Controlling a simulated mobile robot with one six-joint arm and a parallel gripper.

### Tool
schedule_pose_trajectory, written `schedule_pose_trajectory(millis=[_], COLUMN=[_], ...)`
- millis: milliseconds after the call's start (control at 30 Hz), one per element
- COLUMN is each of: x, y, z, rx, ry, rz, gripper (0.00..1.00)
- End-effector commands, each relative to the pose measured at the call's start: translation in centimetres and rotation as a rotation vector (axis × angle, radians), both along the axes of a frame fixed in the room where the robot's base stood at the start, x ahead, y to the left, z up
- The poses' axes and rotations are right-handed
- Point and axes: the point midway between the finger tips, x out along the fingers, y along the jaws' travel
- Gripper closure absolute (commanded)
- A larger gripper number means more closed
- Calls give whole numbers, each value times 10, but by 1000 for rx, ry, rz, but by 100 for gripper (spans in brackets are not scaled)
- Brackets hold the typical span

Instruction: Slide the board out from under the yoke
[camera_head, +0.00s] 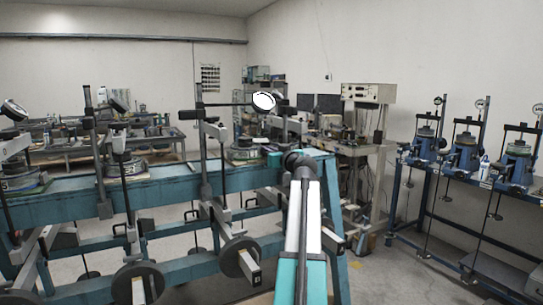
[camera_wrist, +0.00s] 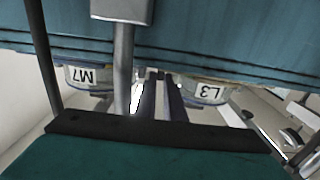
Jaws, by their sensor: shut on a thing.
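The right-hand lever frame stands on the teal bench (camera_head: 160,185) in the head view. A round cell (camera_head: 245,153) sits low beside its dark upright, and a thin board seems to lie at its base. The yoke cannot be clearly told from the other bars there. My gripper (camera_head: 279,157) reaches the bench just right of this cell, at the end of my teal and white arm. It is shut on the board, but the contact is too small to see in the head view. In the wrist view a broad teal shape with a dark edge fills the bottom and hides the grip.
More lever frames stand left along the bench, with round weights (camera_head: 137,283) below. A blue rack (camera_head: 465,157) stands right; open floor lies before it.

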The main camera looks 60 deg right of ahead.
Motion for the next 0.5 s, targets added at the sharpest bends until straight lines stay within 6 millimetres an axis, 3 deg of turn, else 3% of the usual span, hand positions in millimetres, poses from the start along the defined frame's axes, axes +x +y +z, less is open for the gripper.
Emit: schedule_pose_trajectory(millis=[433,500], x=[5,5], y=[0,1], z=[0,0], rx=[-1,0], ry=[0,0], rz=[6,6], gripper=[100,83])
